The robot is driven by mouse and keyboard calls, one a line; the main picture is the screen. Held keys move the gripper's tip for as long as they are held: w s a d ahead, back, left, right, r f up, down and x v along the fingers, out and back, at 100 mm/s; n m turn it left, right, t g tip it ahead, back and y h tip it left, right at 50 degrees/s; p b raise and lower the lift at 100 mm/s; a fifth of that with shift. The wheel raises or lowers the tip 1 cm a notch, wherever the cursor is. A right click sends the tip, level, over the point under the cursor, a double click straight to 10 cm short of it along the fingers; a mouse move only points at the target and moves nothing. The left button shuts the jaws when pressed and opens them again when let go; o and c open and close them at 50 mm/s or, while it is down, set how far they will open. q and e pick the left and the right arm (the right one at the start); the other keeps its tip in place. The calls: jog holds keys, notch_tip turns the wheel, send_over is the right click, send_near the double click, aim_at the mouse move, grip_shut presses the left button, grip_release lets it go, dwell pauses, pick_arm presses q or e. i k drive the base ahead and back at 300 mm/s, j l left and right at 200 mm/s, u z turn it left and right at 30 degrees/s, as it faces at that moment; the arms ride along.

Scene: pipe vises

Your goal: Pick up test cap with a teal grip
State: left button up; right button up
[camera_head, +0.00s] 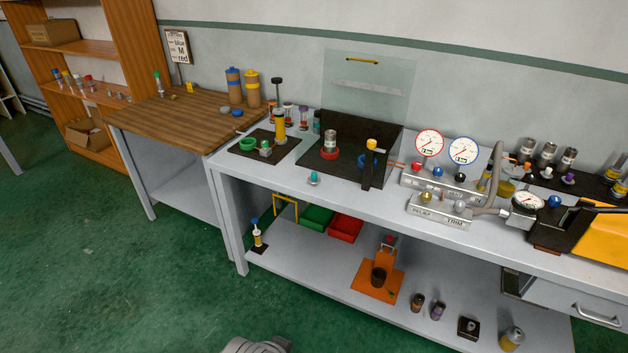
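The test cap with a teal grip (314,178) stands upright near the front edge of the grey workbench (290,190), left of its middle. It has a small teal knob on a pale grey base. Nothing touches it, and the bench around it is bare. Neither of my grippers can be made out. Only a grey piece, probably part of my own arm, shows at the bottom edge, well below and in front of the bench.
Behind the cap stands a black test station (335,165) with a clear raised shield (365,90). A black mat (264,145) with a yellow pump lies to the left. Gauge blocks (440,210) stand to the right. A lower shelf (320,270) holds bins. The green floor in front is clear.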

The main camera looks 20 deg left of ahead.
aim_at(313, 179)
jog(key=i+j+z, duration=0.2)
jog(key=i+j, duration=0.2)
jog(key=j, duration=0.25)
jog(key=i+j+z, duration=0.1)
jog(key=j, duration=0.25)
jog(key=i+j, duration=0.3)
jog(key=i+j+z, duration=0.15)
jog(key=j, duration=0.25)
jog(key=i+j+z, duration=0.1)
jog(key=j, duration=0.3)
jog(key=i+j+z, duration=0.1)
jog(key=i+j, duration=0.15)
jog(key=j, duration=0.15)
